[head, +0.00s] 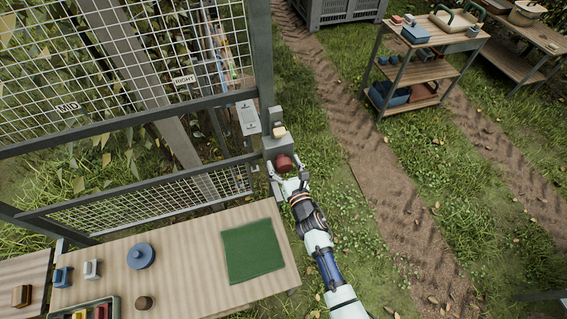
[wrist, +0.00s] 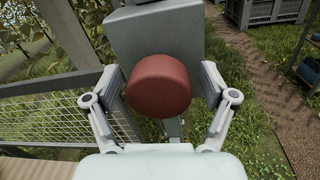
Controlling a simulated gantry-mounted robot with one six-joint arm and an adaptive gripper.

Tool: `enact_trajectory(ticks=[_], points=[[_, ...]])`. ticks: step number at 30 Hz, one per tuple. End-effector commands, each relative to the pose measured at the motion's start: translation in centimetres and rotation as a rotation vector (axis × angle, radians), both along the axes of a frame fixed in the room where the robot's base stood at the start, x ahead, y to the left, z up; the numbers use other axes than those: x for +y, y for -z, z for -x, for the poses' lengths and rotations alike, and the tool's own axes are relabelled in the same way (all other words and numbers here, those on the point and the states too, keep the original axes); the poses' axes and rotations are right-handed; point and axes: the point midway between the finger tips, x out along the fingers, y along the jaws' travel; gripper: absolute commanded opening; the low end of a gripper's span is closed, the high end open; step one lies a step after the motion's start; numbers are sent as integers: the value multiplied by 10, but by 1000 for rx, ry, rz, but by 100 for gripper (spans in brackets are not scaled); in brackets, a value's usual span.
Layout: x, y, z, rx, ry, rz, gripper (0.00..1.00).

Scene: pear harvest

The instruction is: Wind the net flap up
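A red round knob (head: 284,163) sits on the front of a grey box (head: 272,146) on the frame post. In the wrist view the knob (wrist: 158,85) fills the middle, with the grey box (wrist: 155,40) behind it. My gripper (head: 287,167) is open, its fingers on either side of the knob. In the wrist view my gripper (wrist: 161,82) shows a gap at the right finger; the left finger is very close to the knob, contact unclear. A low framed mesh panel (head: 150,199) stands left of the box; I cannot tell whether it is the net flap.
A small sign plate (head: 248,117) hangs beside the post. Large netting panels (head: 60,70) rise at left. A wooden table (head: 195,270) with a green mat (head: 253,250) stands below left. A shelf cart (head: 425,70) is at upper right. Grass and a dirt track lie right of my arm.

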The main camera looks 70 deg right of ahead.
Motion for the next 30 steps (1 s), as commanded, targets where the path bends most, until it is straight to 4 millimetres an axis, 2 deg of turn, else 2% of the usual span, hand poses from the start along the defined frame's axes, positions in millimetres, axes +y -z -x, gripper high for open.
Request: enact_trajectory(ticks=[1,10,20,30], points=[[0,0,0,0,0,0,73],[0,0,0,0,0,0,24],[0,1,0,-38,0,-32,24],[-1,2,1,-220,0,-183,24]])
